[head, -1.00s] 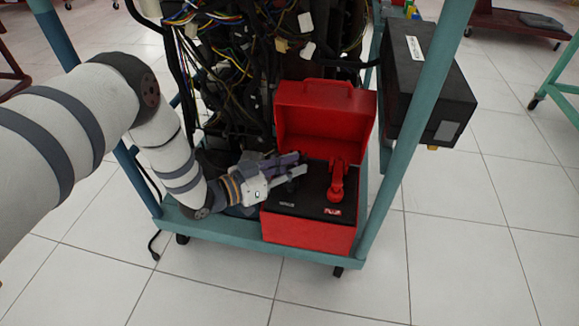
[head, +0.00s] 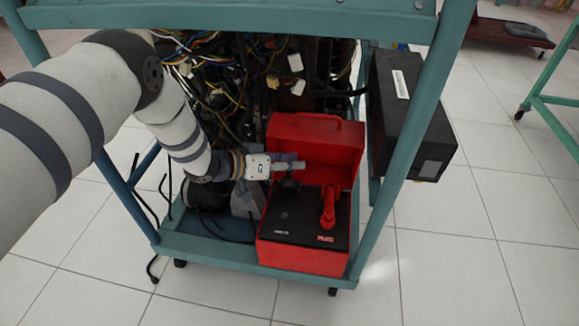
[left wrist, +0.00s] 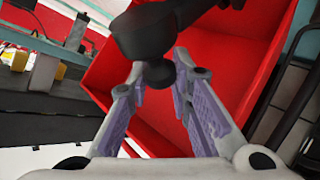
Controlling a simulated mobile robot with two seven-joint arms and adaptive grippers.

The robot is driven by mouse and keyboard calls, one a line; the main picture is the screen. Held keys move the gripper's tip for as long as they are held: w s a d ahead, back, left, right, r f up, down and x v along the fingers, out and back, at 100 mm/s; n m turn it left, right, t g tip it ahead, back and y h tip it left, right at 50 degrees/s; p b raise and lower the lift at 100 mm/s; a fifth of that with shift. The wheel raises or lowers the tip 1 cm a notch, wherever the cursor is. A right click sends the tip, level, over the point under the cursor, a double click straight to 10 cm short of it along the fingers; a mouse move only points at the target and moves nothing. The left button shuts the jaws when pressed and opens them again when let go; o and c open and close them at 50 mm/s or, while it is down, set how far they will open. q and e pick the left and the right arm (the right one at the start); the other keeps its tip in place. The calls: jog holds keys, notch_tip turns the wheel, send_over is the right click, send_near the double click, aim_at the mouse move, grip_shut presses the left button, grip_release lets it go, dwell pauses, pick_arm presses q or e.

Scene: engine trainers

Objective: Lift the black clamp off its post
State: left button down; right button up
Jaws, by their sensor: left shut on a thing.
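The black clamp (head: 289,186) is held up above the left part of the black top of a red box (head: 300,257). A small dark post (head: 283,215) shows bare below it on that top. My left gripper (head: 293,165) reaches in from the left and is shut on the clamp. In the left wrist view the clamp (left wrist: 158,38) is dark and blurred, between the fingertips (left wrist: 160,76). A red clamp (head: 329,208) sits upright on the right part of the box top. My right gripper is in neither view.
The open red lid (head: 318,145) stands behind the clamps. A teal frame post (head: 405,160) rises to the right, with a black box (head: 410,110) beside it. Loose wires (head: 225,75) hang behind my left arm. The tiled floor in front is clear.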

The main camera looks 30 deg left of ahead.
pick_arm(q)
jog(key=shift+w+a+f, duration=0.25)
jog(key=shift+w+a, duration=0.1)
jog(key=shift+w, duration=0.05)
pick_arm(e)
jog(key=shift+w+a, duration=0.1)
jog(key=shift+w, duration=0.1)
pick_arm(q)
jog(key=shift+a+f, duration=0.1)
jog(key=shift+f, duration=0.05)
jog(key=c, duration=1.5)
grip_release()
jog(key=shift+o, duration=0.2)
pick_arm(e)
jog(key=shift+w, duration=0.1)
pick_arm(q)
jog(key=shift+r, duration=0.2)
jog(key=v, duration=1.2)
